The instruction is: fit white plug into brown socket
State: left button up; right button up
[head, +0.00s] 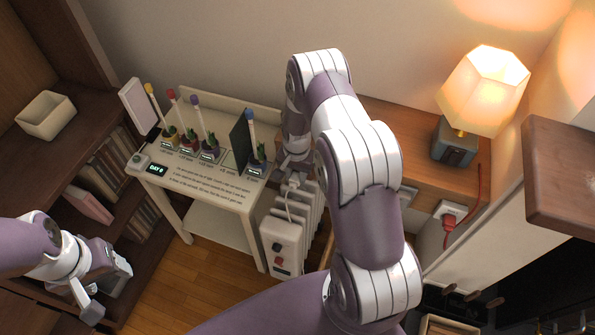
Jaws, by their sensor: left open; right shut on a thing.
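My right gripper (291,170) is at the top middle, above the white radiator, with its arm reaching up from the bottom. It is shut on what seems to be the white plug (294,183), mostly hidden by the fingers. A pale cord (289,205) hangs from there to the radiator. I cannot make out a brown socket; my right arm covers much of the wall and cabinet behind it. My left gripper (108,290) is open and empty at the lower left, in front of the shelf, far from the plug.
The white radiator (282,240) stands beside a cream stand (205,195) with several small pots. A lit lamp (457,150) sits on a wooden cabinet (420,165). A red-corded plug is in a white wall outlet (447,211). A dark wooden shelf edge (565,165) juts in at right.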

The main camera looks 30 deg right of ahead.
jog(key=shift+s+a, duration=0.4)
jog(key=shift+a, duration=0.1)
jog(key=shift+s+d, duration=0.1)
jog(key=shift+w+d+f+b, duration=0.1)
jog(key=shift+w+d+b, duration=0.2)
jog(key=shift+w+d, duration=0.25)
dwell(0.4)
jog(key=shift+w+r, duration=0.1)
jog(key=shift+r, duration=0.1)
dwell(0.7)
jog(key=shift+w+d+r, duration=0.35)
jog(key=shift+w, duration=0.1)
dwell(0.8)
jog(key=shift+s+a+f, duration=0.3)
jog(key=shift+s+a, duration=0.1)
jog(key=shift+s, duration=0.05)
dwell(0.4)
